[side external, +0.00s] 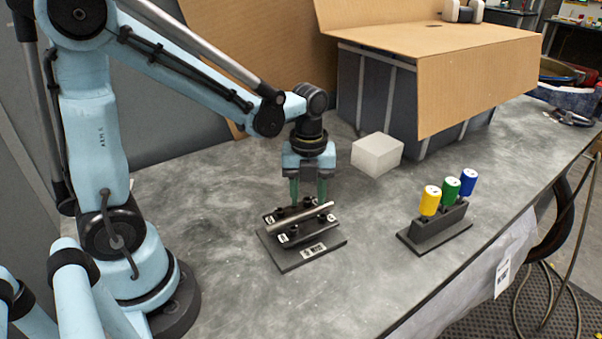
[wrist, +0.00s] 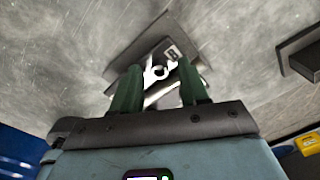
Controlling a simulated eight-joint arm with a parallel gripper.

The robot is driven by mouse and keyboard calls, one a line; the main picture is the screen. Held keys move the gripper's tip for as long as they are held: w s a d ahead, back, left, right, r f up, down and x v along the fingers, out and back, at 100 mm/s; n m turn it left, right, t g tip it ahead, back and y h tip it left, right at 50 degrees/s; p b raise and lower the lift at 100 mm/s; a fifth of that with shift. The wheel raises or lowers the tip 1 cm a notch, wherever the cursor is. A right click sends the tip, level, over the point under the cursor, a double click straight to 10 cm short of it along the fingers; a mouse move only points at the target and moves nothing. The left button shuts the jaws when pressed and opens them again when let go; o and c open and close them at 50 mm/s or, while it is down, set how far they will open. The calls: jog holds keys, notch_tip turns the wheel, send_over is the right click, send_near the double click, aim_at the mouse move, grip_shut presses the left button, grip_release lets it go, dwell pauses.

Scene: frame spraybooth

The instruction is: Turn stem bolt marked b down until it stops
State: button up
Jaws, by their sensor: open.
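A dark fixture plate (side external: 285,262) lies on the bench with a silver tube (side external: 312,217) across it. Several dark stem bolts and small white labels sit around the tube; the side external view is too small to read the letters. My gripper (side external: 309,196) points straight down over the back of the fixture, its two green fingers apart. In the wrist view my gripper (wrist: 160,70) has its fingers on either side of pale metal parts (wrist: 157,75). A tag (wrist: 172,52) with a dark mark, possibly a B, lies beyond the fingertips. Whether the fingers touch a bolt cannot be told.
A white block (side external: 377,154) sits behind and right of the fixture. A dark rack (side external: 436,232) holding yellow, green and blue cylinders stands to the right. A grey bin with cardboard (side external: 478,90) is at the back. The bench between fixture and rack is clear.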

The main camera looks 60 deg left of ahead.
jog(key=shift+r, duration=0.1)
notch_tip(320, 180, up, 12)
dwell(0.7)
jog(key=n+t, duration=0.7)
jog(key=n, duration=1.8)
send_over(295, 218)
notch_tip(295, 218, down, 5)
jog(key=shift+r, duration=0.2)
